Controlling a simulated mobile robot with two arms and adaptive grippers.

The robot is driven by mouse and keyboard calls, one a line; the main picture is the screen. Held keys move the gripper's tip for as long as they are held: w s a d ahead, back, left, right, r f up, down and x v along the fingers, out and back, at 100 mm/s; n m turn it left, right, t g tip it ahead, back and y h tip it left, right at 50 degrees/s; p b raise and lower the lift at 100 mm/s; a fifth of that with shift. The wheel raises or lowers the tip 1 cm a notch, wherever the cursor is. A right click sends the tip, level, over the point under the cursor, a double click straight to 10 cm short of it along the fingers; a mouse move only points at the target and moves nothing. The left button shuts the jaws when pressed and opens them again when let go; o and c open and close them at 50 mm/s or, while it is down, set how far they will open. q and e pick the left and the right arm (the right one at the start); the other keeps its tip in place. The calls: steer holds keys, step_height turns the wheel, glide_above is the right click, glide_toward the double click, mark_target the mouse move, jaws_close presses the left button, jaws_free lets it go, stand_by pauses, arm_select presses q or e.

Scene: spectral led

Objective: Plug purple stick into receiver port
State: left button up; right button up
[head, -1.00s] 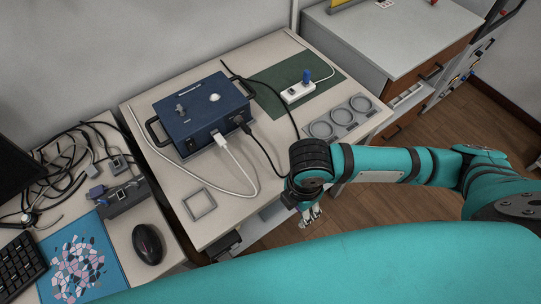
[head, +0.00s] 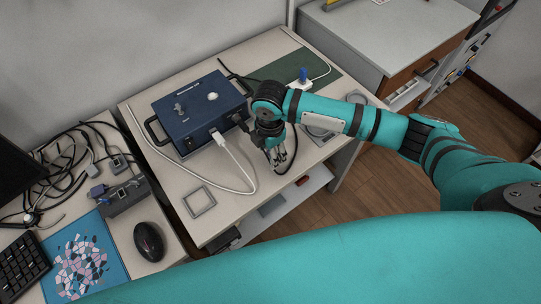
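A small purple-blue stick (head: 97,192) shows at the left, beside or in a dark grey box with ports (head: 125,194) on the left desk. I cannot tell whether it is plugged in, or which opening is the receiver port. My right gripper (head: 277,165) points down over the middle table, just right of the blue device. Its fingers are small and dark against a black cable, so their opening is unclear. My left gripper is out of view.
A blue device box (head: 200,110) with handles has a white cable (head: 236,160) and a black plug at its front. A grey square frame (head: 199,201) lies nearby. A mouse (head: 149,242), keyboard (head: 20,268) and tangled cables crowd the left desk.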

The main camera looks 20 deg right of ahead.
steer(key=shift+s+f+p, duration=0.2)
steer(key=shift+f+p, duration=0.35)
steer(key=shift+f, duration=0.7)
steer(key=shift+f, duration=0.2)
steer(key=o, duration=0.8)
steer(key=shift+o, duration=0.2)
